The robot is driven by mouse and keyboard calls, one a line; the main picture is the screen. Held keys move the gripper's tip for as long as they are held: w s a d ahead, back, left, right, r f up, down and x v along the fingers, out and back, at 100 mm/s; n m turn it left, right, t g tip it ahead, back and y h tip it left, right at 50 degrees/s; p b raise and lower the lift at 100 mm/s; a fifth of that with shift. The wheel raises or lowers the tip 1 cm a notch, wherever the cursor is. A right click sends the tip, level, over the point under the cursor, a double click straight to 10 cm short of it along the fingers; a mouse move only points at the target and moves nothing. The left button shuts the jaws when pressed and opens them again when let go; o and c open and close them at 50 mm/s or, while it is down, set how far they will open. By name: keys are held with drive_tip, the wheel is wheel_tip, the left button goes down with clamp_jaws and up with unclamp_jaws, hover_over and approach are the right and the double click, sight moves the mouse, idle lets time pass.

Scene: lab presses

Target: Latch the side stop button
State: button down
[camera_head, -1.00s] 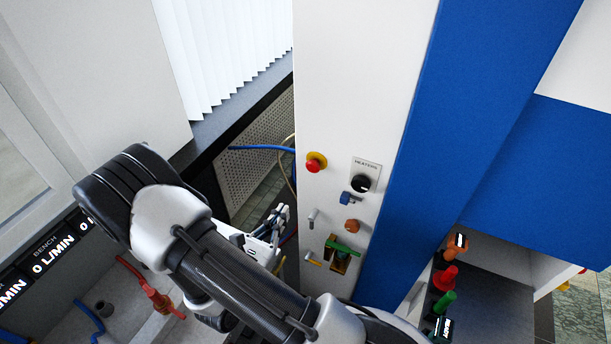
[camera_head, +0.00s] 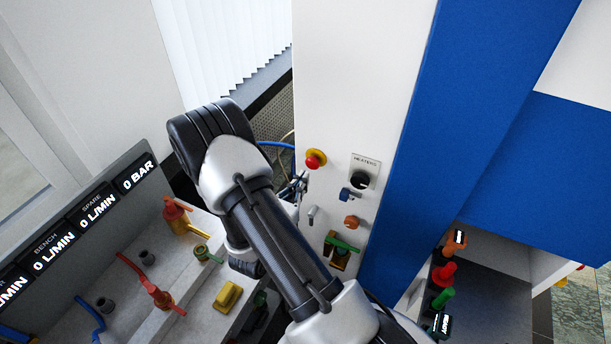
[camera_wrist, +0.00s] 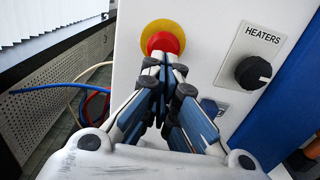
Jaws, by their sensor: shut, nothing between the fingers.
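The side stop button (camera_head: 313,162) is a red mushroom cap on a yellow collar, on the white side panel of the press (camera_head: 340,60). In the wrist view the red cap (camera_wrist: 162,42) shows at top centre, with its lower part hidden behind my fingertips. My gripper (camera_wrist: 164,62) is shut and empty, its fingertips overlapping the cap's lower edge in the picture. I cannot tell whether they touch it. In the head view my gripper (camera_head: 300,184) is just below and left of the button, mostly hidden by my arm.
A black HEATERS knob (camera_head: 360,180) is right of the button. Below it are a blue connector (camera_head: 346,195), an orange knob (camera_head: 352,222) and a green-handled valve (camera_head: 342,245). Blue hose (camera_wrist: 45,88) and cables hang left of the panel. A bench with several valves and displays (camera_head: 95,209) is at left.

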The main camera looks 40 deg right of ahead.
sight(314, 161)
drive_tip(key=shift+x, duration=1.3)
drive_tip(key=shift+b+x, duration=0.3)
drive_tip(key=shift+x, duration=0.6)
